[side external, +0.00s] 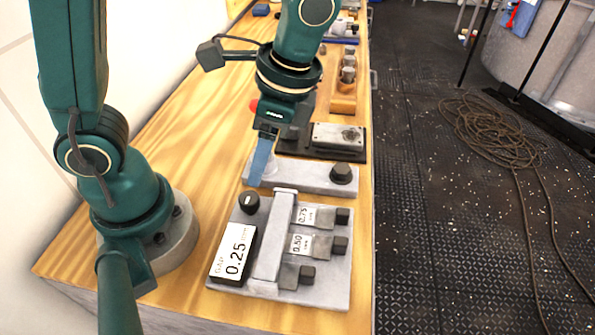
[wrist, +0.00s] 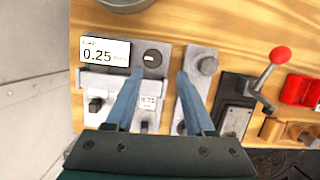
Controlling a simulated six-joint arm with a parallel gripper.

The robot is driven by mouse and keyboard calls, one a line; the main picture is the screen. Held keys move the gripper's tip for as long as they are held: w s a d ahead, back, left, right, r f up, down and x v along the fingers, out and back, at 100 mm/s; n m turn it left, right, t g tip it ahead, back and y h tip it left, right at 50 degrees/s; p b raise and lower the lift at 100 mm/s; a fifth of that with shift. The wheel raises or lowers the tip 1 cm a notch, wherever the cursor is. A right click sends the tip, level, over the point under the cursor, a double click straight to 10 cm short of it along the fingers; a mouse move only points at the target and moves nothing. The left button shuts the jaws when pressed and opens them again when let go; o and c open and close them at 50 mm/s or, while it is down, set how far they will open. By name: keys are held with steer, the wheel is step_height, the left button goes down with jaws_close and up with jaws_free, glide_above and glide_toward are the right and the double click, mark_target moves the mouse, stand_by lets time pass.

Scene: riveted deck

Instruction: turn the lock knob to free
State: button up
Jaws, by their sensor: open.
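The lock knob (side external: 249,202) is a small black round knob with a white mark. It sits at the back left corner of a grey plate (side external: 345,262), beside a display (side external: 235,254) reading 0.25. In the wrist view the knob (wrist: 153,59) lies just beyond the fingertips, left of the middle of the gap between them, with its white mark roughly crosswise. My gripper (side external: 251,181) has blue fingers pointing down, with the tips a little behind and above the knob. In the wrist view my gripper (wrist: 160,73) is open and empty, apart from the knob.
A grey bar (side external: 270,238) crosses the plate, with several black-ended sliders on its right side. Behind it lies a grey strip with a dark knob (side external: 342,173). Further back is a lever with a red ball (wrist: 279,55). The wooden bench (side external: 190,115) is clear at left.

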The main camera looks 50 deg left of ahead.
mark_target(249, 197)
steer(key=shift+s+d+f+m+g+y, duration=0.1)
steer(key=shift+f+m+g, duration=0.05)
steer(key=shift+f, duration=0.25)
steer(key=shift+s+d+f+m+g+y, duration=0.1)
steer(key=shift+s+d+f+g, duration=0.1)
steer(key=shift+f, duration=0.2)
steer(key=shift+s+d+f+m+g+y, duration=0.1)
steer(key=shift+f+m+g, duration=0.05)
steer(key=shift+f, duration=0.25)
steer(key=shift+x, duration=2.4)
jaws_close()
